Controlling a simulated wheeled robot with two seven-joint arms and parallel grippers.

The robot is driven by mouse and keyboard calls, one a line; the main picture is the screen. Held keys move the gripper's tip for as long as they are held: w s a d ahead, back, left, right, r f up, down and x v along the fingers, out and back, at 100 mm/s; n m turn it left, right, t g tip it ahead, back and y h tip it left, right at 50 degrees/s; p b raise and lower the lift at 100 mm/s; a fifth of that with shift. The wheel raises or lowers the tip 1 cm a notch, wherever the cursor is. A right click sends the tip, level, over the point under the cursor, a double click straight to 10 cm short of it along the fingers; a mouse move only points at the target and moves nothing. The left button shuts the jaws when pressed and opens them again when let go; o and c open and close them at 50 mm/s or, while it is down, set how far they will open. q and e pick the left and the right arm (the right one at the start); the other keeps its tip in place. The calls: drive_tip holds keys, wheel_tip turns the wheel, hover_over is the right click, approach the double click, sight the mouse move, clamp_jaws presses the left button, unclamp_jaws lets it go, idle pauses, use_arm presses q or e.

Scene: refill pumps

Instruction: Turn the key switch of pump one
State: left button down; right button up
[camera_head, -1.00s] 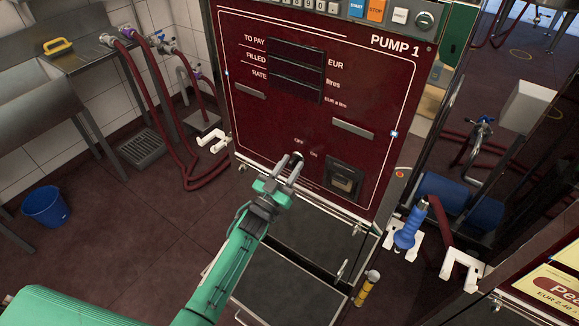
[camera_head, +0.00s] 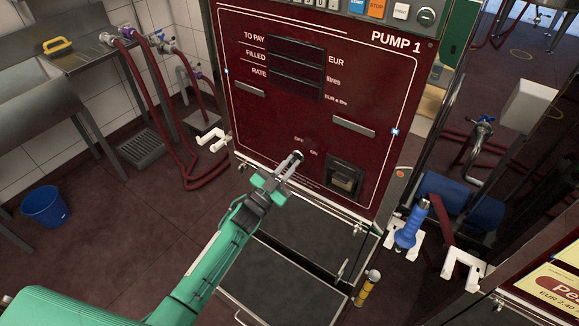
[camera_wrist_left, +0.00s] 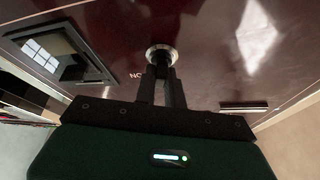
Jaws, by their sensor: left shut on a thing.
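Pump one (camera_head: 250,110) is a dark red cabinet marked PUMP 1, with its key switch low on the front panel between small OFF and ON labels. My left gripper (camera_head: 296,157) is at the key switch, with its fingers close together. In the left wrist view the fingers (camera_wrist_left: 162,80) reach the round metal key switch (camera_wrist_left: 161,55) and are shut on its key. The key itself is mostly hidden between the fingertips. My right gripper is in neither view.
A dark recessed pocket (camera_head: 345,178) is right of the switch. A blue nozzle (camera_head: 410,225) stands in a white holder at the right. A blue bucket (camera_head: 45,205) and a steel sink (camera_head: 85,60) are at the left. Open floor lies between.

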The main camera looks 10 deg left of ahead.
use_arm(q)
drive_tip(key=m+g+h, duration=0.1)
drive_tip(key=m, duration=0.2)
drive_tip(key=m+g+h, duration=0.1)
drive_tip(key=m, duration=0.2)
drive_tip(key=shift+a, duration=0.1)
drive_tip(key=shift+m+g+h+p, duration=0.35)
drive_tip(key=shift+m+g, duration=0.75)
drive_tip(key=shift+m, duration=1.2)
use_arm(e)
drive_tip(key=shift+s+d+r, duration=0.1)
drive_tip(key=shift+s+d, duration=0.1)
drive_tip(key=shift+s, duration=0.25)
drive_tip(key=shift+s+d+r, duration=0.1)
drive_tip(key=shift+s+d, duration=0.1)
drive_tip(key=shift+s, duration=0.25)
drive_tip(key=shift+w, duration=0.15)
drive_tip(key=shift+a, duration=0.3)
use_arm(q)
drive_tip(key=c, duration=1.5)
unclamp_jaws()
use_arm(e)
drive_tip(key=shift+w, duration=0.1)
